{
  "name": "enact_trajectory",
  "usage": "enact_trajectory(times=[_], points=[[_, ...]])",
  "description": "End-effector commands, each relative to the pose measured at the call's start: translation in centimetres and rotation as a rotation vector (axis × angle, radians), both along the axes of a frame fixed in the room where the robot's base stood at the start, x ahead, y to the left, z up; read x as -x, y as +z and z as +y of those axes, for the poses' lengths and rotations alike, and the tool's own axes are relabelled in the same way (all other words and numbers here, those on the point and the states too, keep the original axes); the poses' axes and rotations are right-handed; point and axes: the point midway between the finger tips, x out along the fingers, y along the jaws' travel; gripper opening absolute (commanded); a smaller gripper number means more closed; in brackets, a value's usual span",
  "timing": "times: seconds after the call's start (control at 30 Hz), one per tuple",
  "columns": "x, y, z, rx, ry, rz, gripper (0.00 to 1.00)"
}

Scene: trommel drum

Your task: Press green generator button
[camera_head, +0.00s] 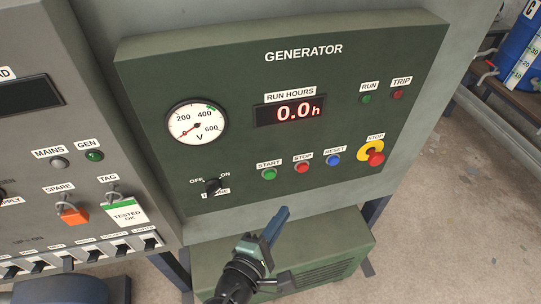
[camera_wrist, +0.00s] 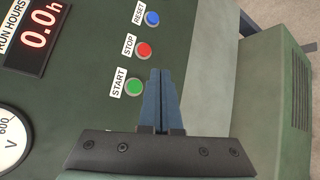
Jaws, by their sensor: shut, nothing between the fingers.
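The green START button (camera_head: 269,174) sits on the dark green generator panel (camera_head: 330,75), left of the red STOP button (camera_head: 302,168) and the blue RESET button (camera_head: 333,160). It also shows in the wrist view, where the green button (camera_wrist: 134,87) lies just left of my fingertips. My gripper (camera_head: 284,210) is shut and empty, below and slightly right of the green button in the head view. I cannot tell whether the tips touch the panel.
A run-hours display (camera_head: 291,111) reads 0.0, and the voltmeter (camera_head: 196,122) needle points at 0. A rotary OFF/ON switch (camera_head: 212,186) and a red emergency stop (camera_head: 376,158) flank the buttons. A grey panel (camera_head: 40,130) stands left; a green box (camera_head: 325,250) lies below.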

Motion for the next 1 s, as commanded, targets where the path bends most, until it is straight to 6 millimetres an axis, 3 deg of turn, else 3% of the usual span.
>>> enact_trajectory(times=[0.23, 0.63, 0.83, 1.0], points=[[1.8, 0.1, -0.1, 0.126, 0.015, 0.083, 0.00], [1.9, -0.2, -0.1, 0.137, 0.017, 0.088, 0.00], [0.7, -0.2, 0.2, 0.134, 0.016, 0.085, 0.00], [-1.6, -0.2, 0.8, 0.135, 0.016, 0.083, 0.00]])
